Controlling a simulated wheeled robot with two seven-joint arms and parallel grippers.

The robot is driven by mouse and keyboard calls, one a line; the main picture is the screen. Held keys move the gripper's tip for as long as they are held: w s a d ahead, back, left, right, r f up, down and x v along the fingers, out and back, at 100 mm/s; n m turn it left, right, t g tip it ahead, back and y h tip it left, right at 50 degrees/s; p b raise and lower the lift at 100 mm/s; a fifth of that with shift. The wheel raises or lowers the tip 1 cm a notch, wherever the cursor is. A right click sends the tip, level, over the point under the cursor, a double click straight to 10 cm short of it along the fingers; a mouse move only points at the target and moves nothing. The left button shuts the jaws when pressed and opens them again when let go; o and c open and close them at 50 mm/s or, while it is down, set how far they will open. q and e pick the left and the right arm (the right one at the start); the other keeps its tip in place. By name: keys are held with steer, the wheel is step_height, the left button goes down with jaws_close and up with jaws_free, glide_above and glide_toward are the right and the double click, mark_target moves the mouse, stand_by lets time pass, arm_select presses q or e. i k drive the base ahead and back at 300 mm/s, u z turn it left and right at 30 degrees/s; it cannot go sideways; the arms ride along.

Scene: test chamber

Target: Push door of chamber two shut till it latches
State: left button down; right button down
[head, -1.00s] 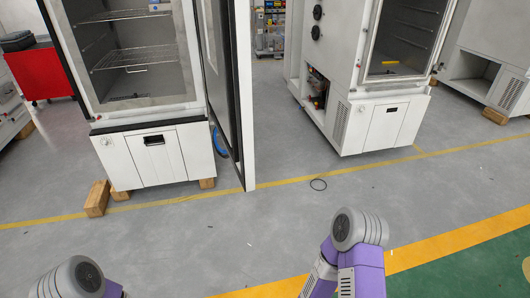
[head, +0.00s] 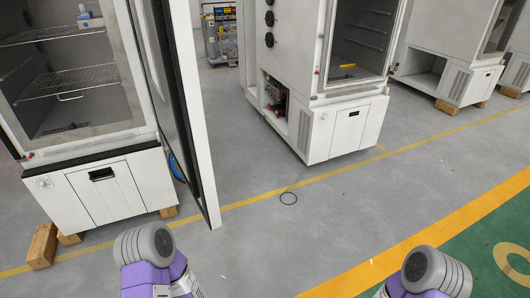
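A white test chamber (head: 105,195) with wire shelves stands at the left, its front open. Its tall door (head: 202,150), white with a black seal edge, hangs open on the chamber's right side, swung out toward me. A second white chamber (head: 315,130) stands further back at the centre right, and its interior shows. Which of them is chamber two I cannot tell from any label. Parts of my two purple and grey arms show at the bottom edge, one left of centre and one at the right. Both grippers are out of view.
Wooden blocks (head: 42,246) sit under and beside the left chamber. More chambers (head: 450,55) stand at the right, and a cart (head: 220,35) stands at the back. The floor ahead is mostly clear.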

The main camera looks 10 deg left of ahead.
mark_target(163, 29)
steer(key=z, duration=0.05)
steer(key=i, duration=0.95)
steer(key=u, duration=1)
steer(key=i, duration=0.55)
steer(key=u, duration=0.6)
